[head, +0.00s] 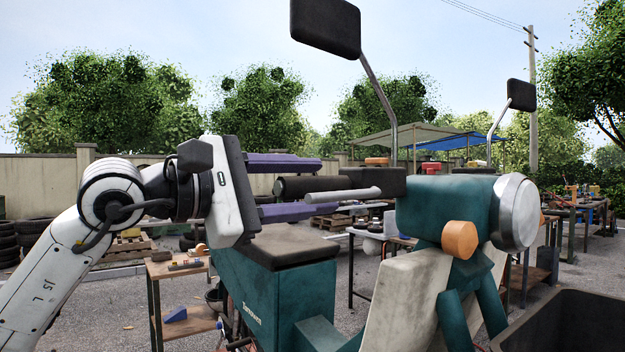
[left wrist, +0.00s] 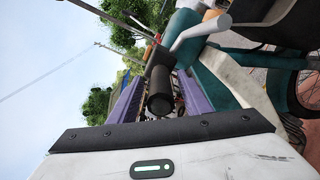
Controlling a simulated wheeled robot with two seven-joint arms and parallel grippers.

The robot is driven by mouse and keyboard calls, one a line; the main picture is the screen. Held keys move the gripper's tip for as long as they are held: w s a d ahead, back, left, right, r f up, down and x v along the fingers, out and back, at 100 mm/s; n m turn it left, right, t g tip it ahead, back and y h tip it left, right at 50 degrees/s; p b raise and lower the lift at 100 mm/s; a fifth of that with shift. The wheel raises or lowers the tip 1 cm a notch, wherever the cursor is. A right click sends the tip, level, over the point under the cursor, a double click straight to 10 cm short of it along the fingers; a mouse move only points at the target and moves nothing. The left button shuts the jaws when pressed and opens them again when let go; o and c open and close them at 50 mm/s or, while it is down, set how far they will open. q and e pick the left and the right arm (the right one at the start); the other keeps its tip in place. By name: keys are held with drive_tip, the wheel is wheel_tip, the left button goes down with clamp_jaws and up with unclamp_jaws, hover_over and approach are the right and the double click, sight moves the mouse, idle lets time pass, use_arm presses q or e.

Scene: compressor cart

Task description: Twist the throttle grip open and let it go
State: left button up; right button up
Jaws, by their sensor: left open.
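The throttle grip (head: 308,186) is a black cylinder at the end of the handlebar of a teal vehicle, left of a dark control block. My left gripper (head: 325,187) comes in from the left with its two purple fingers open, one above and one below the grip in the head view. Gaps show between the grip and both fingers there. In the left wrist view the grip (left wrist: 160,92) lies end-on between the fingers. A silver lever (head: 343,195) runs beside the grip, partly in front of it. My right gripper is not in view.
The teal vehicle has a round headlamp (head: 516,212), an orange lamp (head: 460,239), a mirror (head: 326,27) on a stalk and a dark seat (head: 290,247). A dark open bin (head: 570,318) fills the lower right. A wooden bench (head: 178,268) stands behind my left arm.

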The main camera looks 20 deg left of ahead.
use_arm(q)
drive_tip(key=shift+w+d, duration=0.2)
drive_tip(key=shift+w, duration=0.05)
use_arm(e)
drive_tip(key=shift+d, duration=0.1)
use_arm(q)
drive_tip(key=c, duration=1)
drive_tip(key=shift+c, duration=0.2)
